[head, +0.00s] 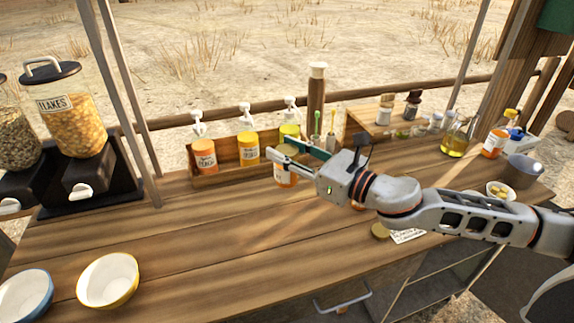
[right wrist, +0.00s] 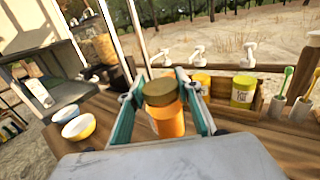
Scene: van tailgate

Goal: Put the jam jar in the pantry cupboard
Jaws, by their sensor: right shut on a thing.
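My right gripper (head: 292,160) is shut on a jar with a gold-brown lid and orange contents, taken as the jam jar (head: 286,176). The jar is upright, in front of the wooden condiment box. In the right wrist view the jar (right wrist: 165,112) sits between both fingers (right wrist: 165,100). I cannot tell whether its base touches the counter. No part is clearly marked as the pantry cupboard. A handle (head: 345,298) shows below the counter's front edge. My left gripper is not in view.
The wooden counter (head: 200,240) is mostly clear in the middle. The condiment box (head: 225,150) holds several pump bottles. Two bowls (head: 108,280) stand at the front left, cereal dispensers (head: 75,120) at the back left.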

